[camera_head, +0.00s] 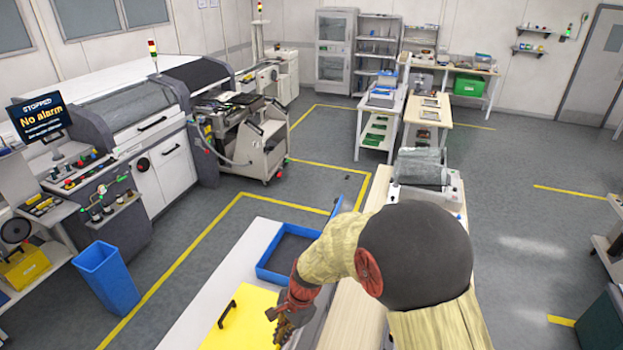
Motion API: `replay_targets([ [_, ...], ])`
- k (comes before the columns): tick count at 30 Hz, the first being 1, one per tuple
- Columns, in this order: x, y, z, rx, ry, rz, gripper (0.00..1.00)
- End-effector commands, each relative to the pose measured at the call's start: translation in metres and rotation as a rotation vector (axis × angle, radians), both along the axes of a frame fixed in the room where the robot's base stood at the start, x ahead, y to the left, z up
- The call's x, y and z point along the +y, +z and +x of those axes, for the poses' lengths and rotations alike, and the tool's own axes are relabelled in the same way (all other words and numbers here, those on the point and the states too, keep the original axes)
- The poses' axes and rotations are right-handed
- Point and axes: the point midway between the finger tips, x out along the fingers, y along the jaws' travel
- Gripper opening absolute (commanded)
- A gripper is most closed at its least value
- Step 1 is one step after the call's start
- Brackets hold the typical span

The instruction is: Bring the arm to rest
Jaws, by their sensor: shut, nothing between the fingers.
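My arm reaches in from the bottom right of the head view, with a large dark round joint and cream-coloured links. It bends down to the left over the tables. My gripper (284,328) is at the bottom centre, shut and empty, pointing down near the right edge of a yellow panel (237,312). I cannot tell how far above the surface it is. Part of the table below is hidden behind my arm.
A blue-rimmed tray (266,268) lies just behind my gripper. A black handle (227,314) stands on the yellow panel. A blue bin (107,277) stands at left near a machine (150,120) whose screen (40,117) reads "No alarm". Open floor lies at right.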

Motion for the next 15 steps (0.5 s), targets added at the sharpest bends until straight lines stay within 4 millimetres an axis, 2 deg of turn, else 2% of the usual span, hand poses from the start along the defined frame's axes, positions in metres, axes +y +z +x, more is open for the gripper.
replay_targets([
  [6,-0.062,0.022,-0.041,-0.130,0.439,-0.025,0.00],
  [10,-0.102,0.031,-0.066,-0.208,0.645,-0.058,0.00],
  [15,-0.152,0.031,-0.098,-0.299,0.831,-0.121,0.00],
])
